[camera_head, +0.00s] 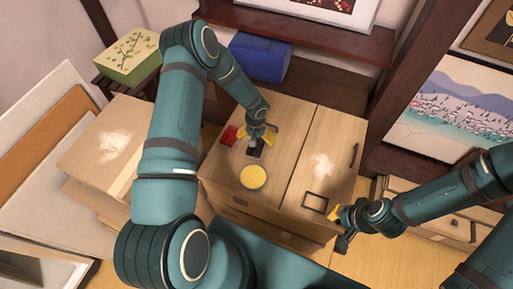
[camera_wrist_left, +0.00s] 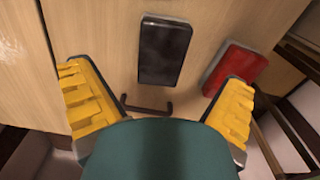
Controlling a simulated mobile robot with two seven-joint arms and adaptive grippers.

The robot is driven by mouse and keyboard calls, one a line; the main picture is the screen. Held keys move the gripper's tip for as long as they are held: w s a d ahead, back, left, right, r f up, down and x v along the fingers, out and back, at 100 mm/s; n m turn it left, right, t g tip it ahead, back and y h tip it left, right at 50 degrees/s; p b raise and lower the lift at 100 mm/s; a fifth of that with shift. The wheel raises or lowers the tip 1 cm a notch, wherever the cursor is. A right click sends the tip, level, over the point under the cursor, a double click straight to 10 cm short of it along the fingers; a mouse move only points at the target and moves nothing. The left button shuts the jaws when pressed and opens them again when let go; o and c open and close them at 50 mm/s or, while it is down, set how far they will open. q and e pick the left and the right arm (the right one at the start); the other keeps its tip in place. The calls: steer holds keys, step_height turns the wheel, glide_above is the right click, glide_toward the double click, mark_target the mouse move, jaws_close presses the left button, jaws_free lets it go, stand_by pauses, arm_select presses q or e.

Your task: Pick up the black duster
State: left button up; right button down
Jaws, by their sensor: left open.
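The black duster (camera_wrist_left: 164,50) is a dark rectangular block lying flat on the light wooden cabinet top (camera_head: 290,150). In the head view the duster (camera_head: 256,152) is partly covered by my left gripper (camera_head: 261,138). In the left wrist view my left gripper (camera_wrist_left: 158,95) is open, with its yellow fingers wide apart. The duster lies ahead of the fingers, roughly centred between them, and nothing is held. My right gripper (camera_head: 341,220) is low by the cabinet's right front corner; its finger gap is too small to read.
A red block (camera_head: 229,135) lies left of the duster; it also shows in the wrist view (camera_wrist_left: 235,68). A yellow disc (camera_head: 253,177) sits nearer the front. A small square frame (camera_head: 315,202) and whitish smudge (camera_head: 321,166) are on the right. A dark handle (camera_wrist_left: 150,108) is near my left fingers.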

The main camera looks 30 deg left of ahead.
mark_target(255, 150)
arm_select(q)
steer(key=f+b, duration=0.1)
steer(key=f, duration=0.7)
steer(key=shift+a+f, duration=0.2)
steer(key=c, duration=1.2)
